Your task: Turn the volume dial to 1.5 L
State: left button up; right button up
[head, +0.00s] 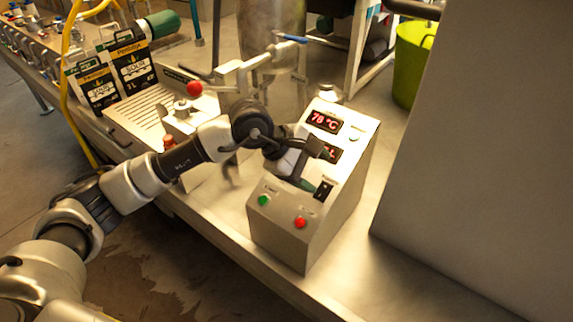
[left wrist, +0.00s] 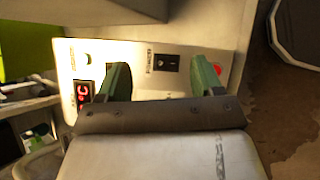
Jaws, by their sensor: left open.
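The metal control box (head: 285,222) stands on the bench, with a sloped front panel. Its upper display (head: 324,122) reads 78 °C in red. A lower display (head: 331,152) is partly covered by my left gripper; only an "L" shows. A small round dial (head: 355,131) sits right of the upper display and also shows in the left wrist view (left wrist: 87,58). I cannot make out a volume dial beside the lower display; a finger may hide it. My left gripper (head: 311,168) is open and empty over the panel, its green fingers spread in the left wrist view (left wrist: 162,76).
The panel also has a black switch (head: 324,190), a green button (head: 264,200) and a red button (head: 300,222). A press with a red-knobbed lever (head: 194,89) and a metal tank (head: 270,30) stand behind. Juice pouches (head: 128,66) are at left; a grey wall (head: 470,160) is at right.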

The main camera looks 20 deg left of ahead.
pick_arm(q)
jog(key=w+a+r+m+t+y, duration=0.1)
jog(key=w+a+y, duration=0.15)
jog(key=a, duration=0.25)
jog(key=w+a+y, duration=0.1)
jog(key=a+y, duration=0.3)
jog(key=a, duration=0.1)
jog(key=shift+h, duration=0.25)
jog(key=p+x, duration=0.2)
jog(key=x, duration=0.8)
jog(key=shift+w+d, duration=0.2)
jog(key=shift+c, duration=0.5)
